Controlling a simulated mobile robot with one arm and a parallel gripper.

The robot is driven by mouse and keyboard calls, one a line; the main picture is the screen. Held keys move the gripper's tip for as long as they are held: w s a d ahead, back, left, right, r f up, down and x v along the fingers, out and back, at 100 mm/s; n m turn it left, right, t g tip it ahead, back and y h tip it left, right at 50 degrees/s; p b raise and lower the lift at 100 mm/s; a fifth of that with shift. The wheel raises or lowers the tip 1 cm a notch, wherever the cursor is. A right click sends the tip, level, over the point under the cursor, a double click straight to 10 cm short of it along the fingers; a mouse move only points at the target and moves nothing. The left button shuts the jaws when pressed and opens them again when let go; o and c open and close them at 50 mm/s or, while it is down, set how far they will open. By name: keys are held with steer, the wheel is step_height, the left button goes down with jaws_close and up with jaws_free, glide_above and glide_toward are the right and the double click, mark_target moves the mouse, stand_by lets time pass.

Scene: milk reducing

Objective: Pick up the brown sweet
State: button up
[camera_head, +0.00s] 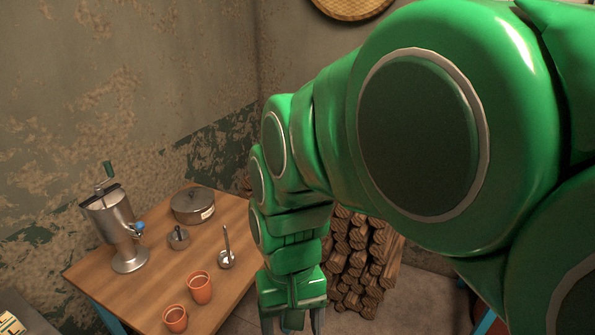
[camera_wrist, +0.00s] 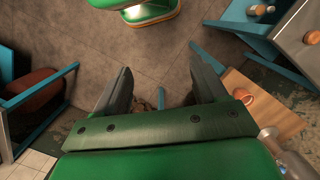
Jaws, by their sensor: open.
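I cannot make out the brown sweet for certain in either view. Small yellowish and tan pieces (camera_head: 9,322) are cut off at the lower left corner of the head view, too small to identify. My gripper (camera_head: 292,322) hangs to the right of the wooden table, its fingers pointing down and partly cut off by the frame. In the wrist view its two fingers (camera_wrist: 160,82) are spread wide with bare floor between them. It is open and empty.
Stacked firewood (camera_head: 360,262) stands behind my arm. A blue-framed table (camera_wrist: 240,20) is at the wrist view's upper right.

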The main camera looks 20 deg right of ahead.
steer(key=w+a+f+m, duration=0.1)
steer(key=w+a+f, duration=0.25)
steer(key=a, duration=0.65)
steer(key=w+a+f+m+g+y, duration=0.1)
steer(key=w+a+f, duration=0.1)
steer(key=w+a, duration=0.5)
steer(key=w+a+f+m, duration=0.1)
steer(key=w+a+f, duration=0.15)
steer(key=a, duration=0.95)
steer(key=s+a+f+m+g, duration=0.15)
steer(key=a+f, duration=0.45)
steer(key=a, duration=0.6)
steer(key=shift+n+t, duration=0.25)
steer(key=shift+d+x, duration=0.2)
steer(key=shift+x, duration=1.65)
steer(key=shift+d+x, duration=0.25)
steer(key=shift+x, duration=1.65)
steer(key=shift+w+f, duration=0.1)
steer(key=shift+w, duration=0.05)
steer(key=c, duration=1.1)
